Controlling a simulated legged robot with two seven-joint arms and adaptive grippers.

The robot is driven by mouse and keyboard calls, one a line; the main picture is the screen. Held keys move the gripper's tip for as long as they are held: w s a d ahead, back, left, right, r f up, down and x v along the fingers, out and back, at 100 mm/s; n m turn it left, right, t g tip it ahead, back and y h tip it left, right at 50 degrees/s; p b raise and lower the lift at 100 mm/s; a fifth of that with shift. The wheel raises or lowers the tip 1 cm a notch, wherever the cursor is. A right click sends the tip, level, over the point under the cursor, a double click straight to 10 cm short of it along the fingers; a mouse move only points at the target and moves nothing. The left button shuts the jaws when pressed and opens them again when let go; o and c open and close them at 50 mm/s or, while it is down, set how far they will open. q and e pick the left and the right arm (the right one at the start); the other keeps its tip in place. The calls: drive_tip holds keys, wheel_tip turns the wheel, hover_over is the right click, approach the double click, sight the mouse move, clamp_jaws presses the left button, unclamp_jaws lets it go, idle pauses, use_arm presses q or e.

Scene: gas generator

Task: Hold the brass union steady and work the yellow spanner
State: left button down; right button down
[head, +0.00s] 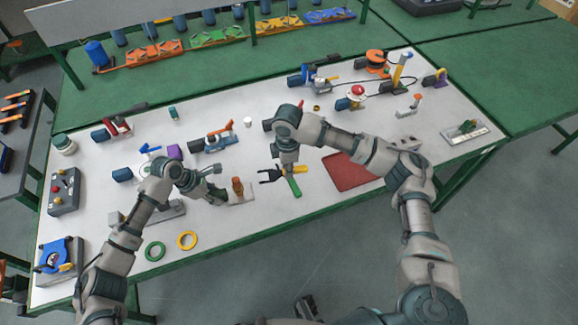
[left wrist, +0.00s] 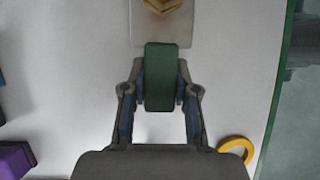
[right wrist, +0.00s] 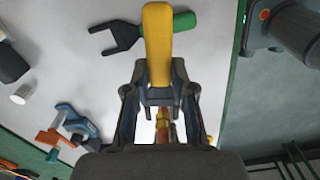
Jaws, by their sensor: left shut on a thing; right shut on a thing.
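My left gripper (left wrist: 161,100) is shut on a green bar-shaped handle (left wrist: 161,65) in the left wrist view. The handle's far end reaches a pale plate, where the brass union (left wrist: 160,4) is cut off by the top edge. In the head view the union (head: 237,186) stands upright on its plate (head: 241,198), just right of my left gripper (head: 214,190). My right gripper (right wrist: 159,98) is shut on the yellow spanner's handle (right wrist: 157,45). In the head view my right gripper (head: 288,165) is right of the union, with the spanner (head: 301,168) partly hidden behind it.
A dark forked tool with a green handle (right wrist: 184,21) lies on the white table near my right gripper. A red mat (head: 350,172) is to its right. Green and yellow rings (head: 187,240) lie near the front edge. Several fittings stand along the table's back.

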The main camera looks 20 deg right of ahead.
sight(271, 175)
drive_tip(key=shift+w+a+f, duration=0.1)
drive_tip(key=shift+a+f, duration=0.55)
drive_tip(key=shift+f, duration=0.05)
drive_tip(key=a, duration=0.1)
drive_tip(key=a+f, duration=0.1)
drive_tip(key=a, duration=0.2)
drive_tip(key=shift+w+f, duration=0.3)
drive_tip(key=shift+w, duration=0.05)
drive_tip(key=shift+w+a, duration=0.25)
drive_tip(key=shift+a, duration=1.05)
use_arm(q)
drive_tip(key=shift+f, duration=0.1)
